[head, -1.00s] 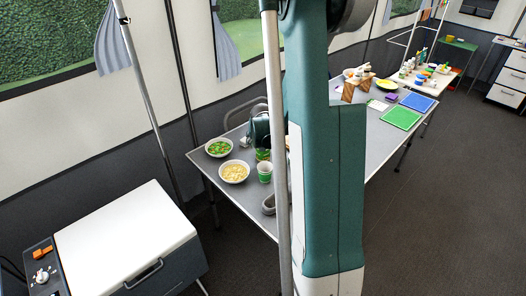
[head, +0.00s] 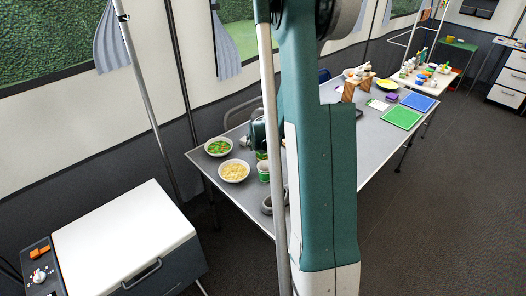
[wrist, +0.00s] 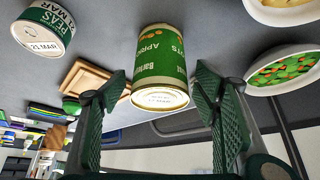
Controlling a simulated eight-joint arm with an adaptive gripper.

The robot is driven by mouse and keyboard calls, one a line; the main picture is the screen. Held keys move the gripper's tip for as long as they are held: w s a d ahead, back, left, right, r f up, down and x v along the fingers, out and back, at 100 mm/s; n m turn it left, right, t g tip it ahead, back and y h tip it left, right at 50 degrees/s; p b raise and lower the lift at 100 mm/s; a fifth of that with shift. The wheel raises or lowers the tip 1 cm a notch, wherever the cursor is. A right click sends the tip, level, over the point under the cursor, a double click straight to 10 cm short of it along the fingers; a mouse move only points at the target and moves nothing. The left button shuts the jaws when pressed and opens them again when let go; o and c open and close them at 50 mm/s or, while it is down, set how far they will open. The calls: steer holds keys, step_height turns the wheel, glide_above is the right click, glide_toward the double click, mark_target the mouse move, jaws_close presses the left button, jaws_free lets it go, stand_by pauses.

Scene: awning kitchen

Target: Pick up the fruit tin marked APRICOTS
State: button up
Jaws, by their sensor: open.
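The green fruit tin marked APRICOTS (wrist: 160,65) stands in the middle of the wrist view, which is upside down. My gripper (wrist: 160,88) is open, with one finger on each side of the tin in the picture. I cannot tell whether the fingers touch it. A second tin, marked PEAS (wrist: 45,30), is apart at the upper left. In the head view, two tins show near my gripper, a green one (head: 262,155) and a nearer green-and-white one (head: 263,171). Their labels are too small to read. My arm hides the fingertips there.
A bowl of green and orange food (head: 219,147) and a bowl of pale food (head: 234,171) stand left of the tins on the grey table (head: 213,181). Farther along are a wooden stand (head: 350,90), a green board (head: 401,117) and a blue board (head: 417,101).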

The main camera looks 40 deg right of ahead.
steer(key=shift+w+d+f, duration=0.15)
steer(key=shift+f, duration=0.15)
stand_by(0.4)
steer(key=c, duration=1.2)
